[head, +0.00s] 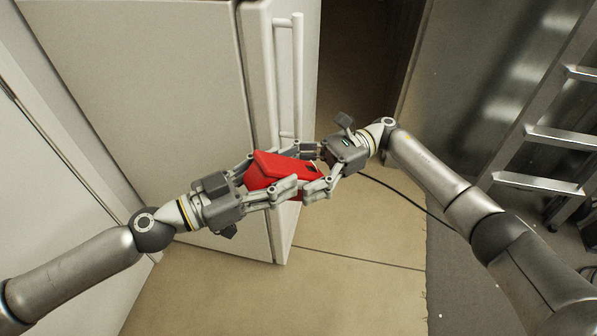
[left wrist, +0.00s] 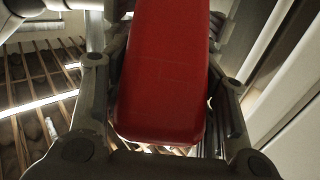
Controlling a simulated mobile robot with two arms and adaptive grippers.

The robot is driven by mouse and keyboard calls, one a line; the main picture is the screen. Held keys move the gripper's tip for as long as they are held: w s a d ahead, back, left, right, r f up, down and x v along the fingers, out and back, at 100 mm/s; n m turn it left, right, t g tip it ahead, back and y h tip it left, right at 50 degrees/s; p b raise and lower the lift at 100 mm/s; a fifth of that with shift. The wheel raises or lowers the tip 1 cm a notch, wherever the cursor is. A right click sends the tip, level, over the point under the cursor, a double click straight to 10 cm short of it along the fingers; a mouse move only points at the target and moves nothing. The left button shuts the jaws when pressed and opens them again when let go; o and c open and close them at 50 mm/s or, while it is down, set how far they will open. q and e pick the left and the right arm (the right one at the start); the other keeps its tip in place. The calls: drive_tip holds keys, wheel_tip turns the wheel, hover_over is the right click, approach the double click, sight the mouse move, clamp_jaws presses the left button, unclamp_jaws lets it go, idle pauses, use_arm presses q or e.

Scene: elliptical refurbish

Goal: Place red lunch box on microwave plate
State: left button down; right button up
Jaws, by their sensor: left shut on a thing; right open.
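The red lunch box (head: 281,170) is held in the air in front of the white fridge, between my two grippers. My left gripper (head: 268,179) is shut on its left part. In the left wrist view the red lunch box (left wrist: 165,75) lies between the fingers of my left gripper (left wrist: 160,100). My right gripper (head: 314,176) is open, with its fingers around or beside the right end of the box; whether they touch it I cannot tell. No microwave plate is in view.
A white fridge (head: 150,90) with a vertical handle (head: 289,75) stands close behind the grippers. A metal ladder (head: 550,135) stands at the right. A dark cable (head: 400,195) runs behind my right arm. Tan floor (head: 360,285) is clear at the bottom.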

use_arm(q)
drive_tip(key=shift+r, duration=0.1)
use_arm(e)
drive_tip(key=c, duration=1.2)
use_arm(q)
drive_tip(key=c, duration=1.1)
unclamp_jaws()
use_arm(e)
drive_tip(key=shift+r, duration=0.1)
drive_tip(key=shift+c, duration=1)
use_arm(q)
drive_tip(key=o, duration=0.6)
